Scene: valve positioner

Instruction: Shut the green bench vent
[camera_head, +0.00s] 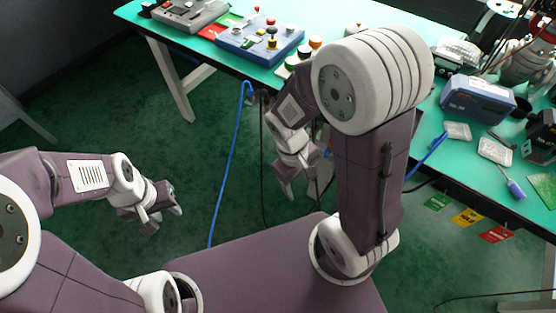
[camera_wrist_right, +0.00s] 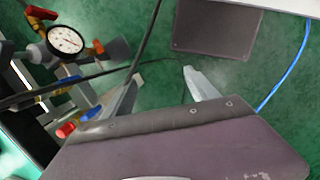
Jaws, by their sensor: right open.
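My right gripper (camera_head: 299,190) is open and empty, below the front edge of the green-topped bench (camera_head: 150,25). Its two spread fingers (camera_wrist_right: 160,90) also show in the right wrist view, over the green floor. In that view a pressure gauge (camera_wrist_right: 66,40) with brass fittings and pipes stands left of the fingers, apart from them. A red handle (camera_wrist_right: 41,13) sits above it and a blue handle (camera_wrist_right: 91,113) below. I cannot make out a green vent handle among these. My left gripper (camera_head: 163,208) hangs over the floor at the left, away from the bench; its jaw gap is unclear.
Green (camera_head: 437,202), yellow (camera_head: 467,217) and red (camera_head: 497,234) tags hang at the bench's right front edge. A blue box with knobs (camera_head: 258,42) stands on the bench. A blue hose (camera_head: 233,150) and dark cables hang near my right gripper. Floor space at left is clear.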

